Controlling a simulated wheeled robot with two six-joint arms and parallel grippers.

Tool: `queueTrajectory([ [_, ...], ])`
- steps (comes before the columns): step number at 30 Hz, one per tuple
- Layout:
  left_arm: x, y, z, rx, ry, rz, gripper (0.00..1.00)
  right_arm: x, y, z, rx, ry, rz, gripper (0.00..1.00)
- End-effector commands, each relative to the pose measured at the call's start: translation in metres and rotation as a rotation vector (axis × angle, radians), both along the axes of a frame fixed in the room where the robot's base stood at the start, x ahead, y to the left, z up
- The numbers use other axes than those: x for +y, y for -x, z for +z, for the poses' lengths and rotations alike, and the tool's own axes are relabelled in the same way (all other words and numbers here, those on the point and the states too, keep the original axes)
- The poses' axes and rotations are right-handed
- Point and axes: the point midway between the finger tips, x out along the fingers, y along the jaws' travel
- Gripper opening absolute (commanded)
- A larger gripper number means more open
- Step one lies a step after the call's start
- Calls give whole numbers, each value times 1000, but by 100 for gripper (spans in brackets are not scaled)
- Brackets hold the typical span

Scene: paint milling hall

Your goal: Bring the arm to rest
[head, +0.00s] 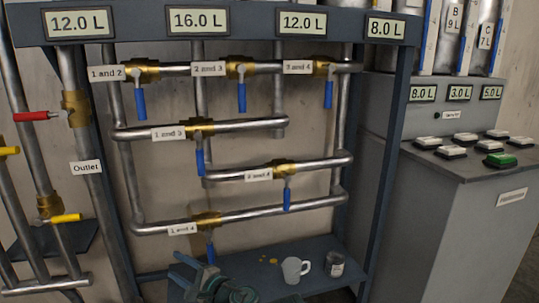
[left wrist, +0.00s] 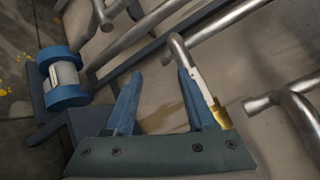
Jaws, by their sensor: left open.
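My left gripper (head: 184,272) is at the bottom of the head view, in front of the low shelf of the pipe rack. Its two blue fingers are spread apart with nothing between them, as the left wrist view (left wrist: 160,78) shows. It is just below and left of the blue handle (head: 210,252) of the valve labelled 1 and 4. I cannot tell how far apart they are in depth. In the left wrist view a brass fitting (left wrist: 221,116) and pipe show beside the right finger. My right gripper is not in view.
The pipe rack (head: 399,120) carries several blue-handled valves under displays. A red handle (head: 31,116) is at the left. A grey button console (head: 440,195) stands at the right.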

Motion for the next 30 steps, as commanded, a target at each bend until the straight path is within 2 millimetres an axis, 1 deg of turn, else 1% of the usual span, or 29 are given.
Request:
queueTrajectory([
  [1, -2, 7, -19, 0, 130, 28, 56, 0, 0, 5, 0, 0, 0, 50],
  [2, -5, 11, -33, 3, 210, 46, 56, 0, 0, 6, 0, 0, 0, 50],
  [3, -9, 17, -50, 7, 314, 75, 56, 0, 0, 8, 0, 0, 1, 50],
  [5, -20, 28, -76, 20, 468, 123, 56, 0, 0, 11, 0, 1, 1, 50],
  [6, -29, 36, -92, 31, 568, 159, 56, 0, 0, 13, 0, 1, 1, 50],
  [8, -45, 49, -114, 52, 710, 216, 56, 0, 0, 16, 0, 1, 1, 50],
  [9, -57, 57, -127, 69, 798, 255, 56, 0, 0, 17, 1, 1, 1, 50],
  [12, -87, 78, -150, 115, 981, 345, 56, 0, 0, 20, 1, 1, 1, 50],
  [15, -115, 96, -165, 164, 1124, 426, 56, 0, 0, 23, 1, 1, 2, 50],
  [18, -141, 113, -173, 213, 1241, 501, 56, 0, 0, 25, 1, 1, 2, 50],
  [23, -181, 139, -177, 299, 1400, 615, 56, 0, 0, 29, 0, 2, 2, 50],
  [24, -180, 139, -162, 299, 1399, 616, 56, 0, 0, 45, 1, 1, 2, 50],
  [30, -180, 138, -121, 296, 1397, 613, 56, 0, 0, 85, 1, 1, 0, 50],
])
